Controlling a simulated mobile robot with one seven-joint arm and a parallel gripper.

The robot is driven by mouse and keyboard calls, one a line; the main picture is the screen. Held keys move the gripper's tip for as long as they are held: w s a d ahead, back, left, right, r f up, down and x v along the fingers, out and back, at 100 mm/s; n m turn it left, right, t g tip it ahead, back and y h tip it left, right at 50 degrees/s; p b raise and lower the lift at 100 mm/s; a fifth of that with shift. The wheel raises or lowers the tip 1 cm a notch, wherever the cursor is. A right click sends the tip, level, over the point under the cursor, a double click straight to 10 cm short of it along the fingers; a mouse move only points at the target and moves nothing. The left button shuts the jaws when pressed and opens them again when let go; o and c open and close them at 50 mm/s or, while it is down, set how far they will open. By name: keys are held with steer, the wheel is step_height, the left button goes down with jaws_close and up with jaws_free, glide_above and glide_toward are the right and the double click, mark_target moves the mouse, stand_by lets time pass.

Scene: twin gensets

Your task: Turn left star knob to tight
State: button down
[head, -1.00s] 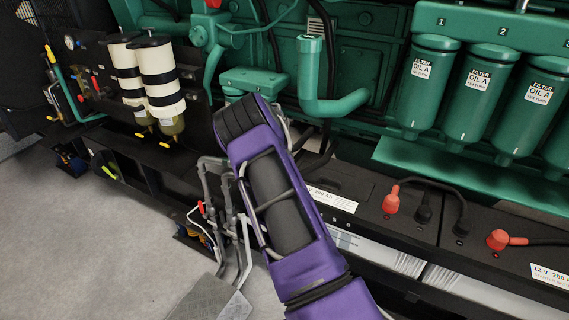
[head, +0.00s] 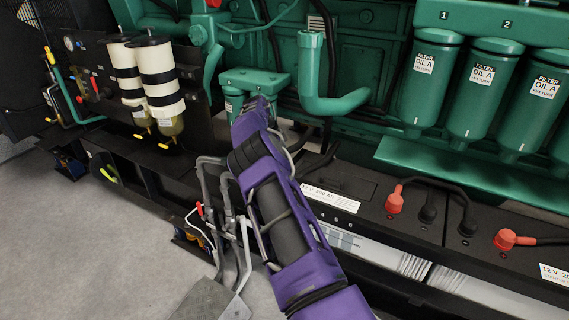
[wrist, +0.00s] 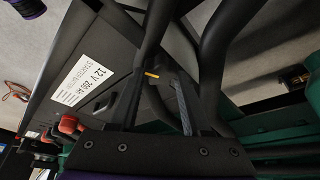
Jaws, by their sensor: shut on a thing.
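My gripper (wrist: 158,105) shows in the wrist view, with two dark fingers reaching up from a bolted black plate. It is shut on a dark part (wrist: 154,84) with a small yellow mark. The fingers and shadow hide most of this part, and I cannot tell whether it is the left star knob. In the head view my purple wrist covers the gripper and what it holds. I cannot make out a star knob in the head view.
Black batteries with red terminal caps (head: 394,202) line the right front. Grey bent pipes (head: 226,215) stand left of my arm. A green elbow pipe (head: 318,85), green oil filters (head: 430,85) and banded cylinders (head: 160,75) are behind. Thick black hoses (wrist: 215,55) pass close beyond my fingers.

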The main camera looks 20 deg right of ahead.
steer(key=shift+w+a+f+m+g, duration=0.15)
steer(key=shift+m+g, duration=0.15)
steer(key=shift+m, duration=0.8)
steer(key=shift+c, duration=1.8)
jaws_free()
steer(key=shift+s, duration=0.2)
steer(key=shift+r, duration=0.25)
